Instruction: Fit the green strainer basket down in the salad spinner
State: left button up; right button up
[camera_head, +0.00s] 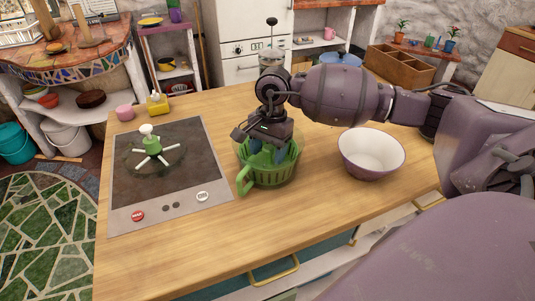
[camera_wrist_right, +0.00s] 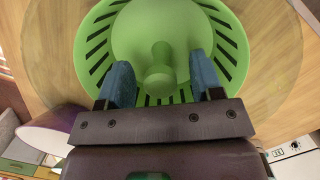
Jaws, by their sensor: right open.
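The green strainer basket (camera_head: 272,178) has slotted sides and sits at the middle of the wooden counter. A green handle (camera_head: 244,180) shows at its front left. In the right wrist view, the basket (camera_wrist_right: 232,45) has a central knob (camera_wrist_right: 160,72), and a faint see-through round rim surrounds it, likely the salad spinner bowl. How deep the basket sits in it I cannot tell. My right gripper (camera_head: 268,153) is open above and inside the basket. In the wrist view its blue fingers (camera_wrist_right: 161,82) are apart on either side of the knob. My left gripper is not in view.
A clear disc with a green hub and white knob (camera_head: 151,145) lies on the dark hob (camera_head: 190,140) at left. A white and purple bowl (camera_head: 372,153) stands right of the basket. A pink cup (camera_head: 124,112) and yellow object (camera_head: 158,104) are at the back left. The front counter is clear.

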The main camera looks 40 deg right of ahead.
jog(key=r, duration=0.3)
jog(key=d+r, duration=0.1)
jog(key=r, duration=0.5)
jog(key=shift+w+d+r, duration=0.15)
jog(key=shift+w, duration=0.1)
